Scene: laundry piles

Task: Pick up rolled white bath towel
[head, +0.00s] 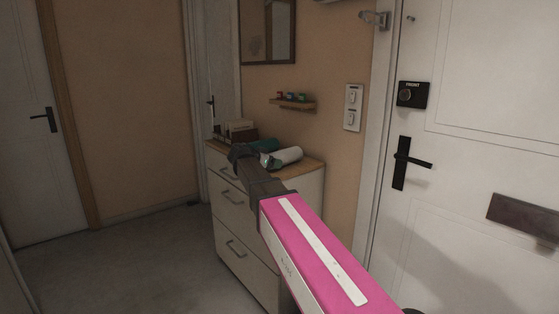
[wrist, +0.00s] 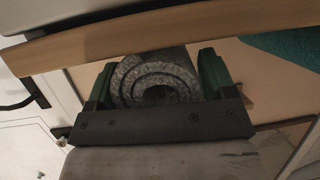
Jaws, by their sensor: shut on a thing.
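The rolled white bath towel (head: 288,156) shows in the head view at the top of the dresser, on the far side of my arm. In the wrist view its spiral end (wrist: 155,82) looks grey and sits between my two fingers. My gripper (wrist: 157,85) is shut on the towel, with a dark green finger on each side of the roll. In the head view my gripper (head: 266,160) is partly hidden by my own arm. I cannot tell whether the towel touches the dresser top or is just above it.
The dresser (head: 228,205) has a wooden top and drawers. A teal towel (head: 263,145) lies behind the white one, with a few small items (head: 238,129) to its left. A small wall shelf (head: 292,103) hangs above. A white door (head: 470,180) stands at right. Floor at left is clear.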

